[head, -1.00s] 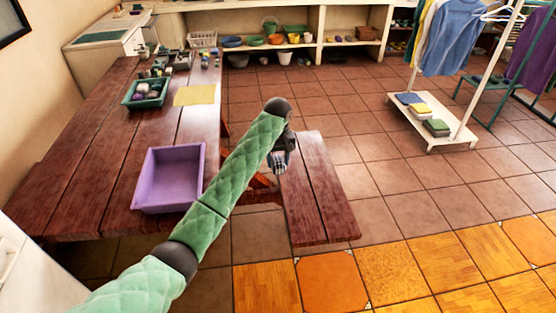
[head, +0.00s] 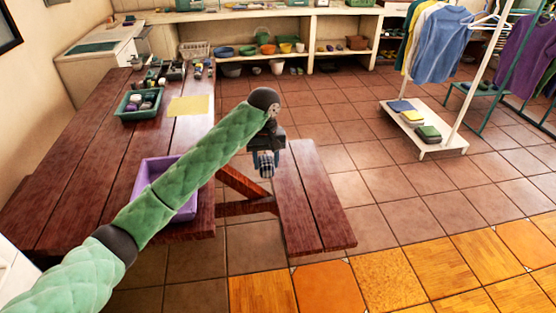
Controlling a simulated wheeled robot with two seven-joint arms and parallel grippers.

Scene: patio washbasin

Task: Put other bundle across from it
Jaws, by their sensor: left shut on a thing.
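My left arm reaches in from the lower left, and its gripper (head: 265,152) points down, shut on a small blue-and-white checked cloth bundle (head: 264,168). The bundle hangs in the gap between the table (head: 75,165) and the bench (head: 308,205), near the bench's left edge in the picture. The gripper's fingers are small and partly hidden by its own body. I cannot make out a second matching bundle. My right gripper is not in view.
A purple tub (head: 150,172) on the table's near right part is partly covered by my arm. A green basket (head: 127,109) with round items and a yellow cloth (head: 190,106) lie farther back. The bench top is bare. A white rack (head: 425,140) holds folded cloths.

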